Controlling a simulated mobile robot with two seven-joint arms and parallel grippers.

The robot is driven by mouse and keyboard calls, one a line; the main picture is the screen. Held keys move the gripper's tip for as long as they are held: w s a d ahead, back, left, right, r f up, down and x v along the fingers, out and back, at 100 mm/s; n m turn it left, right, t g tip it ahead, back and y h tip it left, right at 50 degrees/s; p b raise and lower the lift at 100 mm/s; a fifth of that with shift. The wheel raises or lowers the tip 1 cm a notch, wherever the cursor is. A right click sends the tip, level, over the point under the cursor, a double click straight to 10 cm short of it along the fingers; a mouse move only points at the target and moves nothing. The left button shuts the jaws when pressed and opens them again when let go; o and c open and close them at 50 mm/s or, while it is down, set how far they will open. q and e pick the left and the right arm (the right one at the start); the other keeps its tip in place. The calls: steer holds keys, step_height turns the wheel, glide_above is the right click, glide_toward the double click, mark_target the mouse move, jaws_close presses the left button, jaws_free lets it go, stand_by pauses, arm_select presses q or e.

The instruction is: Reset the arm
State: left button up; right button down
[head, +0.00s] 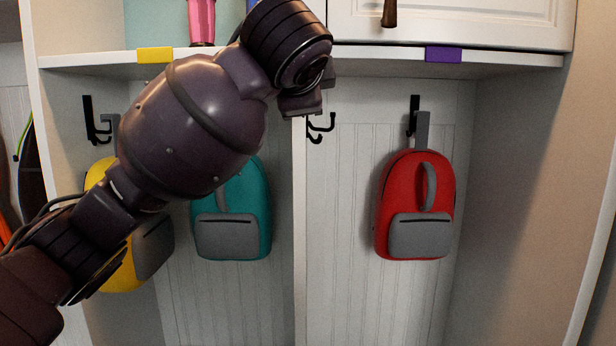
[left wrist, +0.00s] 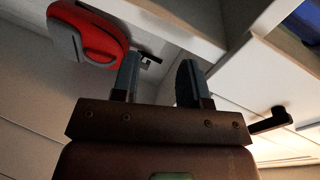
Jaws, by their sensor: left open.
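My left arm (head: 190,125) comes in from the lower left of the head view and bends up across the cubby to the shelf edge. Its wrist end is near the divider; the fingers cannot be made out there. In the left wrist view my left gripper (left wrist: 160,82) is open, its two fingers apart with nothing between them. The red backpack (left wrist: 90,35) shows beyond the fingers at upper left, apart from them. My right gripper is in neither view.
The red backpack (head: 413,210) hangs on the right. A teal backpack (head: 232,225) and a yellow backpack (head: 122,275) hang behind my arm. A shelf (head: 380,58) with yellow (head: 155,55) and purple (head: 443,55) tags runs above. An empty hook (head: 320,128) is beside the divider (head: 299,230).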

arm_select(q)
steer(key=w+a+f+n+g, duration=0.1)
steer(key=a+f+n+g, duration=0.15)
steer(key=f, duration=0.85)
steer(key=w+a+f+n+g, duration=0.1)
steer(key=a+f, duration=0.2)
steer(key=f, duration=0.7)
steer(key=s+a+f+n+g, duration=0.1)
steer(key=s+a+f+n, duration=0.15)
steer(key=f, duration=0.65)
steer(key=s+a+f+n+g, duration=0.1)
steer(key=s+a+f, duration=0.3)
steer(key=f, duration=0.5)
steer(key=s+a+f+n+g, duration=0.35)
steer(key=s+a+f, duration=0.35)
steer(key=s+f, duration=0.6)
steer(key=s+a+f+n+g+y, duration=0.1)
steer(key=s+a+f+n, duration=0.25)
steer(key=s, duration=0.55)
steer(key=s+a+f+n+g+y, duration=0.1)
steer(key=s+a+f+n, duration=0.3)
steer(key=s, duration=0.4)
steer(key=w+f+m+t+h, duration=0.1)
steer(key=w+f+m+t, duration=0.1)
steer(key=w+f+t, duration=0.5)
steer(key=shift+w+f+t, duration=0.15)
steer(key=shift+f+t, duration=0.25)
steer(key=shift+f, duration=1.5)
